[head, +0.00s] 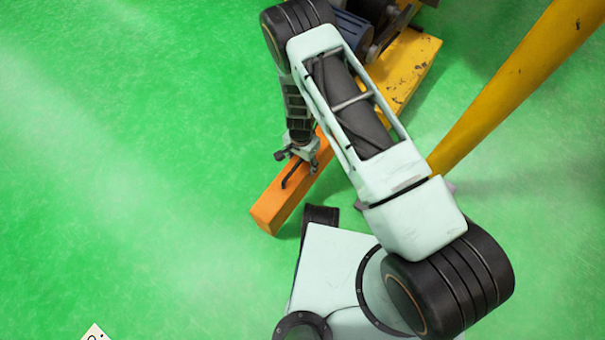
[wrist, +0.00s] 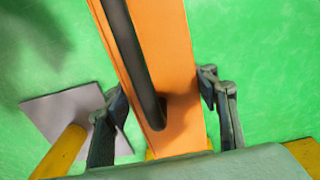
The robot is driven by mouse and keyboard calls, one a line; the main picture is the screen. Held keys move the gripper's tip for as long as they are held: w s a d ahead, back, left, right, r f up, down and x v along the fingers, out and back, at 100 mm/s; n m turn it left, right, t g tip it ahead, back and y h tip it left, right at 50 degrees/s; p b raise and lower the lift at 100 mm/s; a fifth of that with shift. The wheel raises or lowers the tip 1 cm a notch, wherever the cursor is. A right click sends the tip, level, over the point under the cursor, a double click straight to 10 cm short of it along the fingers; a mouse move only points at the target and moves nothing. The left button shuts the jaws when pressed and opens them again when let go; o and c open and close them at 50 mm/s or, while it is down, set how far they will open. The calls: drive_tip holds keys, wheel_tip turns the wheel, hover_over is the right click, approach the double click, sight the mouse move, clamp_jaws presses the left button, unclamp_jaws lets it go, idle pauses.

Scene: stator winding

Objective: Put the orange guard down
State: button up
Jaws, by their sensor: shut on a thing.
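I cannot tell whether the guard touches the floor.
A worn yellow base (head: 412,68) with dark machinery (head: 356,32) stands at the top, close to the guard's upper end. A thick yellow post (head: 510,80) slants at the right; its grey foot plate (wrist: 45,108) shows in the wrist view.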

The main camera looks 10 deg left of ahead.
drive_tip(key=shift+w+f+b, duration=0.1)
drive_tip(key=shift+f+b, duration=0.75)
drive_tip(key=shift+f, duration=1.65)
drive_tip(key=o, duration=1.4)
wheel_tip(320, 180, up, 12)
drive_tip(key=p, duration=0.4)
drive_tip(key=shift+a+p, duration=0.15)
drive_tip(key=shift+p, duration=0.25)
